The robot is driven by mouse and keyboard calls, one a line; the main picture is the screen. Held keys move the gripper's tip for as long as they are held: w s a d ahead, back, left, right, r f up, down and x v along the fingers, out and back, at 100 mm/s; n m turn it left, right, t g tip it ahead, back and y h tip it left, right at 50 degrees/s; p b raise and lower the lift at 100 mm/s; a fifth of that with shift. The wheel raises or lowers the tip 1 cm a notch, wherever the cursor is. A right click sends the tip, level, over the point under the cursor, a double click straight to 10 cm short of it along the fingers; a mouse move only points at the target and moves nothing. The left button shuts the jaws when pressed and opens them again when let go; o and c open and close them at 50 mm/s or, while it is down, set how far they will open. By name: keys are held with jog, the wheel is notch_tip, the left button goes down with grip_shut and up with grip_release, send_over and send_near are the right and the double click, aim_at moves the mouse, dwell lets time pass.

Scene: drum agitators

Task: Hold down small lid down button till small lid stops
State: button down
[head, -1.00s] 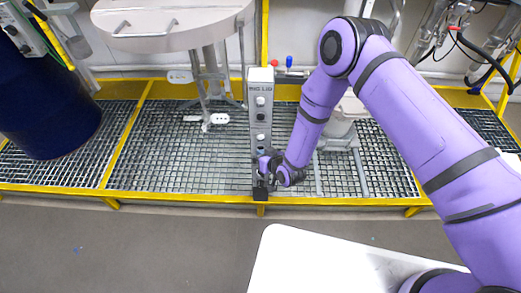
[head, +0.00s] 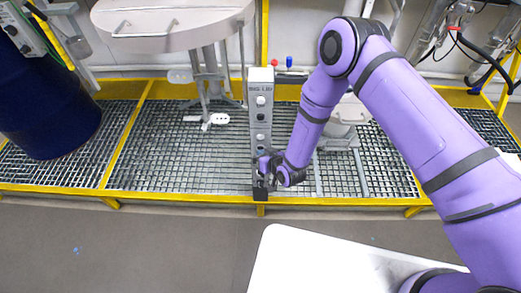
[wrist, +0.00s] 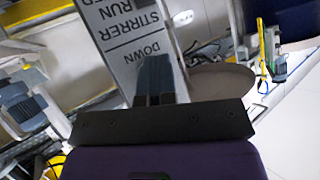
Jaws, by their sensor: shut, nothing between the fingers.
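The grey control box (head: 262,125) stands upright at the front edge of the grating. Its top label reads "BIG LID", and buttons run down its front. My gripper (head: 263,181) is at the lower part of this box, with its fingers shut and empty. In the wrist view the shut fingertips (wrist: 155,62) lie against or just before the panel face, by the upside-down label "DOWN" (wrist: 140,53). The button under the fingertips is hidden, and I cannot tell whether it is pressed. A pale grey part (head: 350,112), possibly the small lid, is partly hidden behind my arm.
A large round lid (head: 170,30) on a stand is at the back left. A dark blue drum (head: 50,120) stands at the far left. The yellow-edged grating (head: 180,165) spans the scene. A white surface (head: 330,265) is at the front.

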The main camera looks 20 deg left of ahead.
jog(key=shift+s+d, duration=0.2)
jog(key=shift+s, duration=0.65)
jog(key=shift+s+d, duration=0.2)
jog(key=shift+s, duration=0.6)
jog(key=shift+s+d, duration=0.2)
jog(key=shift+s, duration=0.65)
jog(key=shift+s+d, duration=0.2)
jog(key=shift+s, duration=0.6)
jog(key=shift+d, duration=0.1)
